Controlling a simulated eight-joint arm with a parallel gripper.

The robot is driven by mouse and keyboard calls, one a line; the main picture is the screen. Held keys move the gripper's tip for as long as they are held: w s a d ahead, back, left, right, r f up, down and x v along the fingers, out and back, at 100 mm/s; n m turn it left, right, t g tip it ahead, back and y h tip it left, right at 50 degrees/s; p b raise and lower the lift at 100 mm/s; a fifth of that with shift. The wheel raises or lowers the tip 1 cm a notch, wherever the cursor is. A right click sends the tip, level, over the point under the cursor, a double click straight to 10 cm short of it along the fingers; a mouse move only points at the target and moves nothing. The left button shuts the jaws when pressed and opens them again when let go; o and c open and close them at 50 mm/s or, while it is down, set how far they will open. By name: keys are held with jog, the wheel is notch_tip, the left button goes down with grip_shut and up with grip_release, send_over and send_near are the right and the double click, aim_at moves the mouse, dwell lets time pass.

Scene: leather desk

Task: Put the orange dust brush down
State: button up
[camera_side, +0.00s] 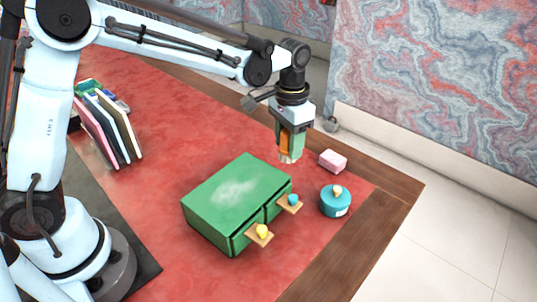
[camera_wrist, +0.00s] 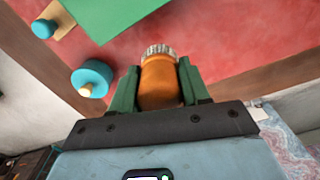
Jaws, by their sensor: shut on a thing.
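The orange dust brush (camera_wrist: 160,82) is held between the green fingers of my gripper (camera_wrist: 160,90), with its pale bristle end (camera_wrist: 159,50) pointing away from the wrist. In the side view the brush (camera_side: 285,141) hangs upright in my gripper (camera_side: 289,146), bristles down. It is above the desk, behind the right end of the green drawer box. The gripper is shut on it. The fingers cover part of the brush's sides.
A green two-drawer box (camera_side: 235,195) stands below, its drawers open with yellow and blue knobs. A round teal container (camera_side: 335,203) and a pink block (camera_side: 333,160) lie to the right. Upright books (camera_side: 108,128) stand at left. Red leather between the books and box is clear.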

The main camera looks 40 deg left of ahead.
jog(key=w+a+f, duration=0.2)
jog(key=shift+a, duration=0.3)
jog(key=shift+w+f, duration=0.1)
jog(key=shift+f, duration=1.95)
jog(key=shift+f, duration=0.1)
jog(key=o, duration=1.1)
